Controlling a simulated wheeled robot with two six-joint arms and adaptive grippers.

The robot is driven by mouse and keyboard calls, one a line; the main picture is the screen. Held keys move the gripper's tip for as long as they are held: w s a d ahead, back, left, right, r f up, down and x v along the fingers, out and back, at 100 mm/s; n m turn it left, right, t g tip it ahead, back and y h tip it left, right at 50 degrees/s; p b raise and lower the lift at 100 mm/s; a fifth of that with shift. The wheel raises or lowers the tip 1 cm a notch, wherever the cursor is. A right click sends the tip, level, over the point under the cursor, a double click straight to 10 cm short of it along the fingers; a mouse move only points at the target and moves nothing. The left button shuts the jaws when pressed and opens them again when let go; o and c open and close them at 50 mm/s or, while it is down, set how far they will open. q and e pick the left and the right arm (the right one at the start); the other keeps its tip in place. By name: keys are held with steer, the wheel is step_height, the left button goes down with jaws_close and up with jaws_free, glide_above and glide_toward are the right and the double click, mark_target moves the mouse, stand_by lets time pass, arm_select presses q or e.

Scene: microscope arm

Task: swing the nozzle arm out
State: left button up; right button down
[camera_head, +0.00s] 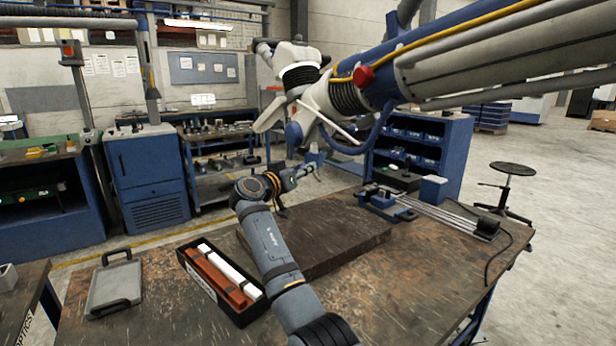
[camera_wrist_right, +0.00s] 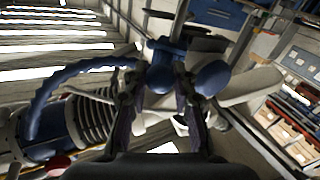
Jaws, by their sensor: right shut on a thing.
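The nozzle arm (camera_head: 375,85), a big white and blue arm with black bellows, reaches in from the upper right. Its head (camera_head: 300,75) hangs over the far side of the table, with white fins and a blue knob (camera_head: 293,133) below. My right gripper (camera_head: 312,169) is under this head. In the right wrist view its two fingers (camera_wrist_right: 160,95) are shut on a blue and white part of the nozzle arm's head; I cannot tell exactly which part. The bellows (camera_wrist_right: 92,118) and blue hose (camera_wrist_right: 70,72) show to the left there. My left gripper is not in view.
The worn table (camera_head: 400,290) carries a dark slab (camera_head: 330,235), a black tray (camera_head: 245,315) with red and white bars, and a grey clipboard-like plate (camera_head: 115,285). Blue fixtures and rods (camera_head: 440,212) lie at the right. A stool (camera_head: 510,175) stands beyond.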

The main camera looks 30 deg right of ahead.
steer(key=shift+w+a+f+m+g+h+b, duration=0.15)
steer(key=shift+w+a+m+g+h+b, duration=0.3)
steer(key=shift+w+g, duration=0.2)
steer(key=c, duration=1.3)
jaws_free()
steer(key=shift+c, duration=0.2)
steer(key=shift+o, duration=1.4)
steer(key=shift+w+d+f, duration=0.1)
steer(key=v, duration=1.2)
steer(key=shift+r, duration=0.2)
